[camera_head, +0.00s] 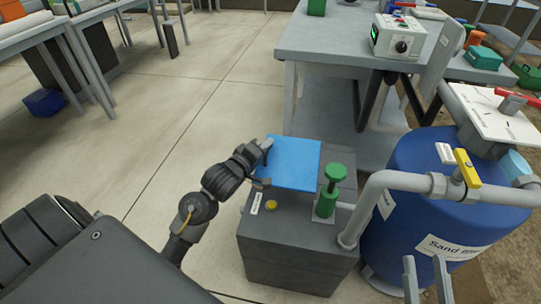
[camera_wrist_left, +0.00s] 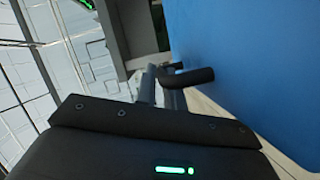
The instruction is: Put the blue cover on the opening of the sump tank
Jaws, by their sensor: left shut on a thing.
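The blue cover (camera_head: 293,163) is a flat square panel over the far part of the grey sump tank (camera_head: 290,262). Its near edge appears above the tank top; I cannot tell whether it touches. The opening is not visible. My left gripper (camera_head: 263,163) is at the cover's left side. In the left wrist view, the gripper (camera_wrist_left: 163,88) is shut on the cover's dark handle (camera_wrist_left: 190,76), with the blue face (camera_wrist_left: 260,70) filling the right side. My right gripper (camera_head: 425,278) shows two separated, empty fingers at the lower right, away from the cover.
A green valve (camera_head: 328,192) and a grey pipe (camera_head: 375,190) rise from the tank top, close right of the cover. A yellow cap (camera_head: 271,205) sits in front. A blue drum (camera_head: 425,205) stands right; a grey bench (camera_head: 335,45) stands behind. Floor left is clear.

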